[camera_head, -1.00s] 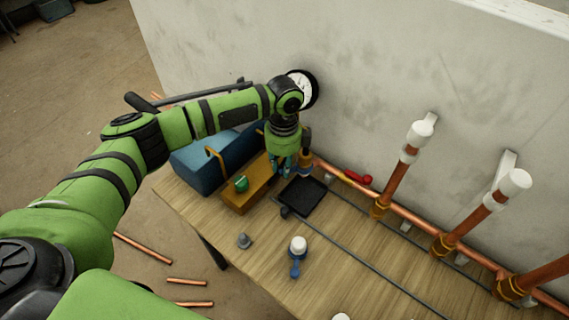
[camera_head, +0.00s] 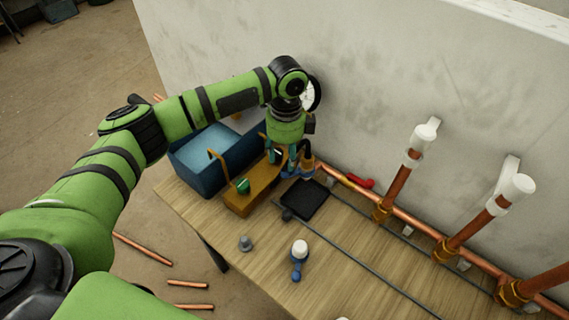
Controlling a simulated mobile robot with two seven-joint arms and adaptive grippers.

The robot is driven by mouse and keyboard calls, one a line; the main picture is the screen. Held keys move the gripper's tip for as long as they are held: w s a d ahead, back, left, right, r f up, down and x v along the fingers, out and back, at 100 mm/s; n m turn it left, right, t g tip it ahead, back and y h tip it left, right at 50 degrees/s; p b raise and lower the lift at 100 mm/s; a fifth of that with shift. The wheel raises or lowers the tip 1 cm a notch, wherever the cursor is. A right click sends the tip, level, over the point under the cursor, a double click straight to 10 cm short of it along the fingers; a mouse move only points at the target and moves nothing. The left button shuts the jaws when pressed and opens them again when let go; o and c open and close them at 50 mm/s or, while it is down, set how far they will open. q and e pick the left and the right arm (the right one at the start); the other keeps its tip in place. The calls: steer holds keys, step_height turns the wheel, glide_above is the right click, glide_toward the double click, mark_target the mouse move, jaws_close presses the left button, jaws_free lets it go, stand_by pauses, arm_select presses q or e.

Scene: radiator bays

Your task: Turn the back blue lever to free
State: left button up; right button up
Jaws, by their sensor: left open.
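A blue lever (camera_head: 300,173) shows at the back of the bench, beside a copper fitting on the wall pipe. My left gripper (camera_head: 283,160) hangs just left of it with its fingers pointing down, open and empty. The gripper and wrist hide part of the lever and its fitting, and I cannot tell whether they touch. A second blue lever (camera_head: 296,270) with a white cap (camera_head: 300,247) stands at the front of the bench. My right gripper is not in view.
An orange-brown tool carrier (camera_head: 240,201) and a blue box (camera_head: 200,178) stand left of the gripper. A black tray (camera_head: 304,200) lies in front of the lever. A red lever (camera_head: 360,181) and copper pipes (camera_head: 400,185) are to the right. A round gauge (camera_head: 313,95) is on the wall.

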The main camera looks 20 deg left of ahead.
arm_select(q)
step_height(320, 180, up, 7)
stand_by(0.3)
steer(key=shift+w+r, duration=0.1)
